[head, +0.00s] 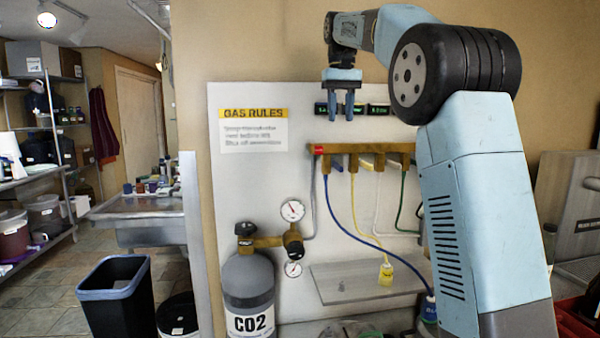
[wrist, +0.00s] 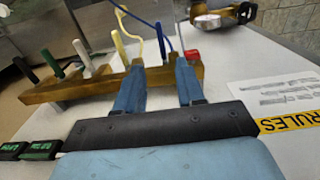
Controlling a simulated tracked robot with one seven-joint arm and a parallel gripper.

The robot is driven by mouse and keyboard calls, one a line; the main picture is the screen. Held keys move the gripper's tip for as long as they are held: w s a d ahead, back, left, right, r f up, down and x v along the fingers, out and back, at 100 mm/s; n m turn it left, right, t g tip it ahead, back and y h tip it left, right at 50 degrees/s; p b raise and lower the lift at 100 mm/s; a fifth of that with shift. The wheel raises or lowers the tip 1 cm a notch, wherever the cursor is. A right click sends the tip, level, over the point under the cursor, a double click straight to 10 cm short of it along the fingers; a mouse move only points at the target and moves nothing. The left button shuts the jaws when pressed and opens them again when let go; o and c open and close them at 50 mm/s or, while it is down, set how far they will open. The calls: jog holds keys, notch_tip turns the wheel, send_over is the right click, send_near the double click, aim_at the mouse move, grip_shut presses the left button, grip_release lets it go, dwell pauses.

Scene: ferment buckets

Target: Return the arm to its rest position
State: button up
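My gripper (head: 342,117) hangs fingers down from my raised, bent arm in the head view, in front of the upper part of the white gas panel (head: 245,190). In the wrist view its two blue fingers (wrist: 160,72) stand apart with nothing between them. Behind the fingers is the brass-coloured manifold bar (head: 400,148) with white, green, blue and black valve handles. It also shows in the wrist view (wrist: 50,95). I cannot tell how far the fingertips are from the bar.
Blue, yellow and green hoses hang below the bar, above a grey shelf (head: 350,289). A CO2 cylinder (head: 249,280) with gauges (head: 292,211) stands lower left. A black bin (head: 115,296), sink (head: 145,208) and shelving are farther left. Small displays (head: 378,109) sit beside my gripper.

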jog(key=s+d+f+t, duration=0.1)
jog(key=s+d, duration=0.2)
jog(key=s, duration=0.6)
jog(key=s+d+f+t, duration=0.1)
jog(key=s+f+t, duration=0.1)
jog(key=s+f, duration=0.9)
jog(key=s+d+f+t, duration=0.1)
jog(key=s+f+t, duration=0.1)
jog(key=s+f, duration=1)
jog(key=s, duration=0.4)
jog(key=shift+s+d+f+m+t, duration=0.2)
jog(key=shift+s+d+m+t, duration=0.1)
jog(key=shift+s+d+m, duration=0.1)
